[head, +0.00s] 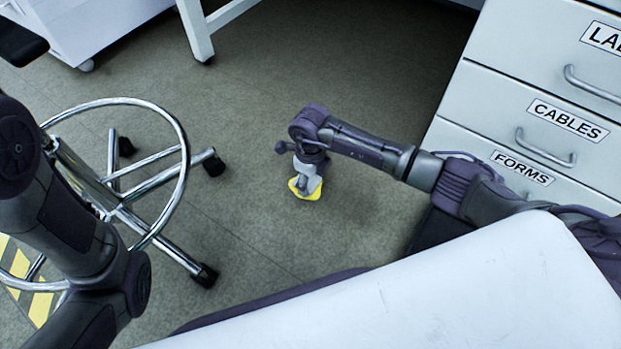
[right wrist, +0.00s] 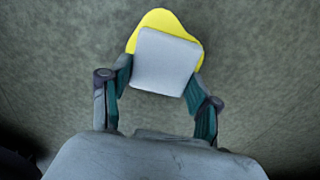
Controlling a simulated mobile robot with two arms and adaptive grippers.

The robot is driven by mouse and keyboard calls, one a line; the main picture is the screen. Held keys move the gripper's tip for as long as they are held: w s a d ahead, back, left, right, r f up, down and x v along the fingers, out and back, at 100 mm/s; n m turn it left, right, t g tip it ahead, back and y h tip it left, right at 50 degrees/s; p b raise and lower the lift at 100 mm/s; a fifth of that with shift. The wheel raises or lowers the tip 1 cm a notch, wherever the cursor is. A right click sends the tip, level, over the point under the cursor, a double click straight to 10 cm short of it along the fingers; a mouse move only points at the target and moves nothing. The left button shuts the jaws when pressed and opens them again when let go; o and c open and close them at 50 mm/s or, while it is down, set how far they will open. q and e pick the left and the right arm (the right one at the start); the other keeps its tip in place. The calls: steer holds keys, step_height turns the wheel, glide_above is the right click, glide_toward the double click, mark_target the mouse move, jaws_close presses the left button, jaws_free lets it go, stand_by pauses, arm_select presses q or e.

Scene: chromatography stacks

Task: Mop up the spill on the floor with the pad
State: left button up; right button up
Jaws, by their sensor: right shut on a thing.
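The spill (right wrist: 163,20) is a bright yellow patch with a rounded, uneven outline. It lies on the grey-green floor and also shows in the head view (head: 308,194). The pad (right wrist: 166,62) is a pale grey square block, held between the two fingers of my right gripper (right wrist: 160,84). The pad overlaps most of the spill, with yellow showing past its far and right edges. I cannot tell whether the pad touches the floor. In the head view my right gripper (head: 306,174) points down over the spill. My left arm shows at the left, but its gripper is out of frame.
A stool's chrome base (head: 125,213) with casters stands left of the spill. A white drawer cabinet (head: 483,120) stands to the right. A white table leg (head: 195,30) is at the back. Floor (head: 255,110) around the spill is clear.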

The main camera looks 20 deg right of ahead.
steer(key=shift+f, duration=0.25)
steer(key=shift+a, duration=0.1)
steer(key=shift+s+a+p, duration=0.6)
steer(key=shift+a, duration=0.15)
steer(key=shift+w+d, duration=0.1)
steer(key=shift+d, duration=0.05)
steer(key=shift+w+d+b, duration=0.25)
steer(key=shift+w+d, duration=0.35)
steer(key=shift+d, duration=0.15)
steer(key=shift+w+d+b, duration=0.2)
steer(key=shift+w+d, duration=0.35)
steer(key=shift+d, duration=0.2)
steer(key=shift+s, duration=0.15)
